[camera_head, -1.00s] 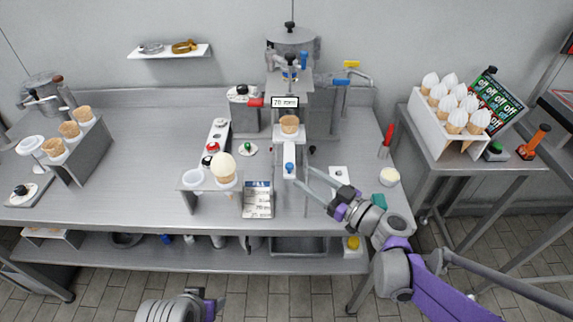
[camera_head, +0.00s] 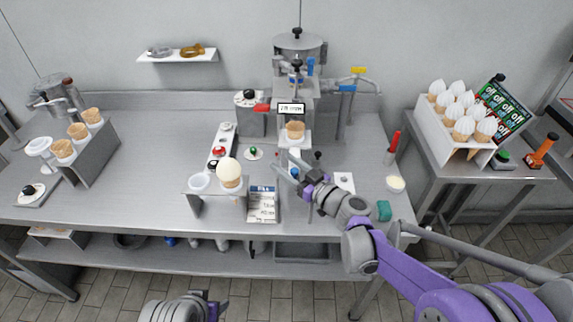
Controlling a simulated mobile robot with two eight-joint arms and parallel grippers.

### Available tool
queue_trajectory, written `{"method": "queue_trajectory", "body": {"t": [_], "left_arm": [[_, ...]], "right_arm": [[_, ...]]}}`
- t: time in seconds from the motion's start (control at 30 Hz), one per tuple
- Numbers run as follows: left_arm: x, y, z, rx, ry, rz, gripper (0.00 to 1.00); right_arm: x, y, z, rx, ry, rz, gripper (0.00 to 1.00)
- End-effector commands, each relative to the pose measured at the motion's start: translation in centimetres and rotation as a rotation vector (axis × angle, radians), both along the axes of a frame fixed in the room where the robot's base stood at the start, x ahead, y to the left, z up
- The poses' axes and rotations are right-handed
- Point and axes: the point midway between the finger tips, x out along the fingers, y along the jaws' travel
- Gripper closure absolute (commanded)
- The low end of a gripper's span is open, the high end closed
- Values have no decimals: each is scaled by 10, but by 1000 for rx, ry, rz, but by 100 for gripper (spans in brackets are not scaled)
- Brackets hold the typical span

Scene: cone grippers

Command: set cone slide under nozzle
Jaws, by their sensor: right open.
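An empty wafer cone (camera_head: 295,131) stands upright in the white slide (camera_head: 294,142), below the dispensing machine (camera_head: 297,45). A small display (camera_head: 291,108) above the cone hides the gap up to the nozzle; its text is too blurred to read surely. The slide's blue knob (camera_head: 294,173) is at its near end, partly hidden by my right gripper. My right gripper (camera_head: 285,164) is open, its fingers over the slide's front part; I cannot tell whether they touch it. My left gripper (camera_head: 212,304) is at the bottom edge, its jaws unclear.
A cone with a pale scoop (camera_head: 230,172) stands in a small holder left of a printed card (camera_head: 262,205). A rack of empty cones (camera_head: 100,150) is at the left. Filled cones (camera_head: 466,115) stand on the right table. The left middle of the bench (camera_head: 150,160) is clear.

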Motion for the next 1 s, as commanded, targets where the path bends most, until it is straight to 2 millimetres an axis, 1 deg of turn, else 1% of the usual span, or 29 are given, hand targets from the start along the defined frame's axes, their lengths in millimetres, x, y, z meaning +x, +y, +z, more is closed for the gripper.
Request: {"method": "queue_trajectory", "body": {"t": [0.1,0.13,0.27,0.3,0.37,0.4,0.43,0.47,1.0], "left_arm": [[0,0,0,0,0,0,42],[0,0,0,0,0,0,42],[0,0,0,0,0,0,42],[0,0,0,0,0,0,42],[0,0,0,0,0,0,42],[0,0,0,0,0,0,42],[0,0,0,0,0,0,42],[0,0,0,0,0,0,42],[0,0,0,0,0,0,42]], "right_arm": [[0,0,0,0,0,0,42],[0,0,0,0,0,0,43],[0,0,0,0,0,0,67],[0,0,0,0,0,0,74],[0,0,0,0,0,0,85],[0,0,0,0,0,0,92],[0,0,0,0,0,0,97],[0,0,0,0,0,0,100],[0,0,0,0,0,0,100]]}}
